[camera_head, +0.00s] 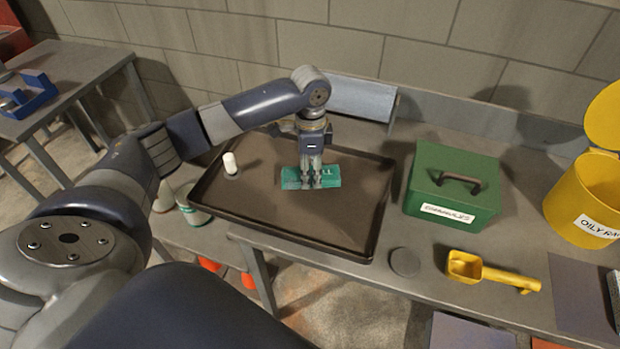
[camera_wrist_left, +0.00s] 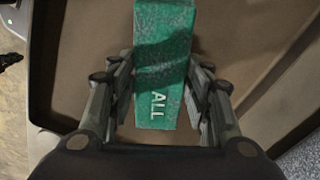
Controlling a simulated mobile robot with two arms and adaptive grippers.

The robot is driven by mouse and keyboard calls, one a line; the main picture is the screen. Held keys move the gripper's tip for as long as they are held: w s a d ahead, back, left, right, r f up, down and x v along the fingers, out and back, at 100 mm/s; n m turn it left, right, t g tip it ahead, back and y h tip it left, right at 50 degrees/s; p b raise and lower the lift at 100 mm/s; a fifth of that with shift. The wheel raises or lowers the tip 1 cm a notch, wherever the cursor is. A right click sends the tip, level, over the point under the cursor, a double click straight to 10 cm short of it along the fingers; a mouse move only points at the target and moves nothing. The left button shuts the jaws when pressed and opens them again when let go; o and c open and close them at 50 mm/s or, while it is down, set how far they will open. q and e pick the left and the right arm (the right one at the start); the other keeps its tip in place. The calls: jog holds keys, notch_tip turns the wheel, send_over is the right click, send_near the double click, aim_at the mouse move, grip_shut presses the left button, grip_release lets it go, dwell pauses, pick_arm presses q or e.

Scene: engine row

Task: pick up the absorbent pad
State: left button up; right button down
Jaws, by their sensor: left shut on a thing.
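The absorbent pad (camera_head: 331,176) appears to be the teal-green block with white lettering in the dark tray (camera_head: 268,222). In the left wrist view the pad (camera_wrist_left: 163,50) shows the letters "ALL" near its lower end. My left gripper (camera_head: 312,183) points down over the middle of the pad and is shut on it. In the left wrist view its fingers (camera_wrist_left: 163,82) lie along both long sides of the pad. The pad is in or just above the tray; I cannot tell whether its underside touches. My right gripper is not in view.
A small white cylinder (camera_head: 230,163) stands in the tray's left part. To the right are a green box (camera_head: 452,190) with a handle, a yellow scoop (camera_head: 490,272), a grey disc (camera_head: 404,262) and a yellow bin (camera_head: 585,195). A block wall rises behind the bench.

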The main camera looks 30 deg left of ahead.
pick_arm(q)
jog(key=s, duration=0.4)
jog(key=s+d+b, duration=0.1)
jog(key=s, duration=0.4)
jog(key=s+d+r, duration=0.1)
jog(key=s, duration=0.4)
jog(key=shift+s+d+r+b, duration=0.1)
jog(key=shift+s+d+b, duration=0.1)
jog(key=shift+b, duration=0.1)
jog(key=shift+s+d+r, duration=0.1)
jog(key=shift+s, duration=0.6)
